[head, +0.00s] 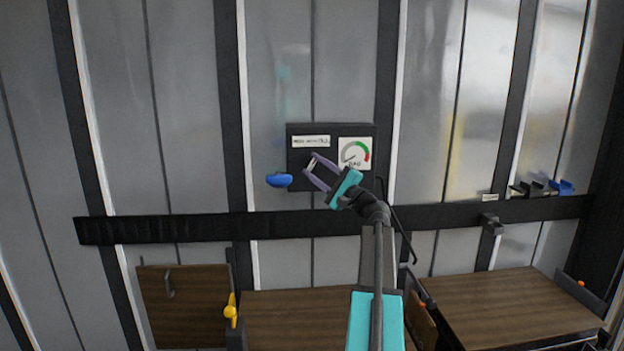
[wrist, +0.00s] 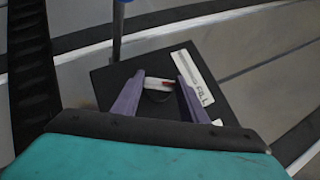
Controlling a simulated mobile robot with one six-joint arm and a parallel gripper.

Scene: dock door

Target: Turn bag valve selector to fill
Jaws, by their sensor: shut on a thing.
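The bag valve panel (head: 300,179) is a dark box on the grey wall, with a white label strip (head: 311,141) and a gauge with a green and red arc (head: 355,153). In the wrist view the panel (wrist: 110,78) lies tilted, and its label (wrist: 196,76) shows "FILL". My gripper (head: 312,165) is at the panel's lower left, its purple fingers around the selector. The selector's base is partly hidden by the fingers.
A blue knob (head: 279,180) sticks out just left of the panel. A black rail (head: 160,229) runs across the wall below it. Brown wooden panels (head: 185,300) stand below, one with a yellow handle (head: 231,310) beside it. Blue and black fittings (head: 540,188) sit at the right.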

